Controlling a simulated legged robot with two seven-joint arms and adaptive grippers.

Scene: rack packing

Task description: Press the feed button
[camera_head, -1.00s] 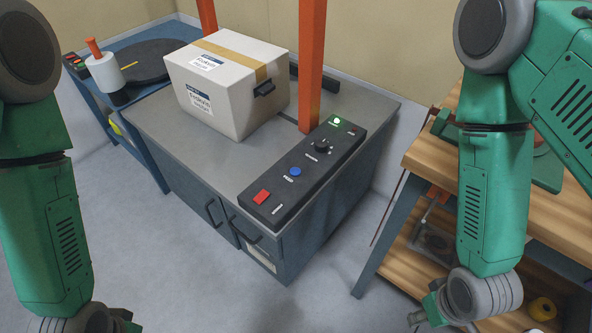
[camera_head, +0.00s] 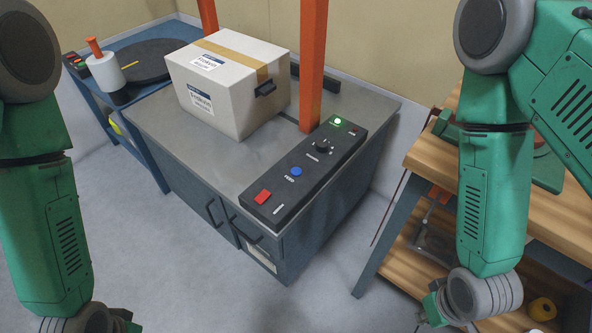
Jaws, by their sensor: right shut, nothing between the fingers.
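The feed button is the round blue button (camera_head: 296,171) labelled FEED on the black control panel (camera_head: 318,172), which lies along the right edge of the grey cabinet top. My right gripper (camera_head: 424,316) hangs low at the bottom right, shut and empty, well away from the panel. My left arm comes down the left edge; its gripper is mostly cut off at the bottom, and its fingers are out of view.
A taped, labelled carton (camera_head: 228,84) stands on the grey cabinet (camera_head: 165,130) between orange posts (camera_head: 312,60). A blue cart (camera_head: 135,155) with a black turntable (camera_head: 152,60) is behind left. A wooden bench (camera_head: 440,160) stands right. Floor in front is clear.

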